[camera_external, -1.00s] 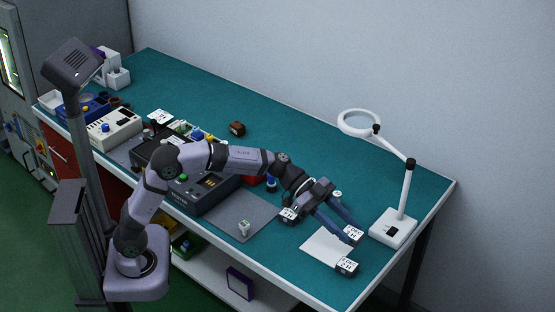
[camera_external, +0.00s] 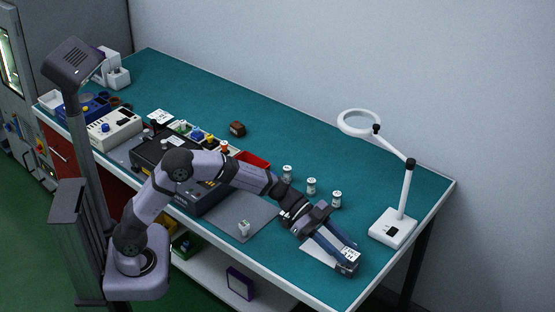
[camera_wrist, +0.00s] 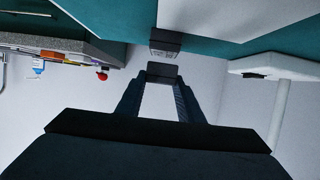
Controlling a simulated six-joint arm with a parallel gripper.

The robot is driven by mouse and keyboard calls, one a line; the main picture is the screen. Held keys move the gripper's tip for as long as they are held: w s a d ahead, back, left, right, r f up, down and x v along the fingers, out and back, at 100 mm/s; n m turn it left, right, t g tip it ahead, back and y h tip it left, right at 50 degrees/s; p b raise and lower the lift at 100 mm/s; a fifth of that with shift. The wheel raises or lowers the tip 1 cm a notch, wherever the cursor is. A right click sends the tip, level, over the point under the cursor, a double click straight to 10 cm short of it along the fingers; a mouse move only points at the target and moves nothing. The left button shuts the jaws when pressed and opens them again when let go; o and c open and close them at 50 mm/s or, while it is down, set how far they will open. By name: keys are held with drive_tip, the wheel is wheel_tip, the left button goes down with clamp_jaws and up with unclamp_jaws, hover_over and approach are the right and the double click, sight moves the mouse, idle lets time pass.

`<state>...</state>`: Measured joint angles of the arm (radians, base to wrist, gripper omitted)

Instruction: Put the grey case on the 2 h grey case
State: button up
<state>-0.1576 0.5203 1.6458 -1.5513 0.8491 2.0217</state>
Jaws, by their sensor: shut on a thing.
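My gripper (camera_external: 347,252) is shut on a small dark grey case with a white label (camera_external: 349,254), over the front right of the bench. Another dark grey case (camera_external: 346,269) shows just below the held one. In the external view the two overlap, and I cannot tell whether they touch. In the wrist view the held case (camera_wrist: 162,69) sits between my fingertips, and a labelled case (camera_wrist: 165,42) lies beyond it with a narrow gap in the picture. The labels are too small to read.
A white sheet (camera_external: 313,246) lies under my gripper. A magnifier lamp (camera_external: 393,228) stands to the right. A grey mat (camera_external: 262,213) and a red tray (camera_external: 250,160) lie left. The bench's front edge is close by.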

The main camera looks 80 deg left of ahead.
drive_tip(key=shift+f, duration=0.65)
drive_tip(key=shift+f+b, duration=0.2)
drive_tip(key=shift+b, duration=0.15)
drive_tip(key=o, duration=1.1)
drive_tip(key=shift+r, duration=0.15)
drive_tip(key=shift+r+p, duration=0.15)
drive_tip(key=shift+p, duration=0.25)
drive_tip(key=shift+s+a, duration=0.15)
drive_tip(key=shift+a, duration=0.1)
drive_tip(key=b+v, duration=0.3)
drive_tip(key=v, duration=0.8)
drive_tip(key=shift+s, duration=0.25)
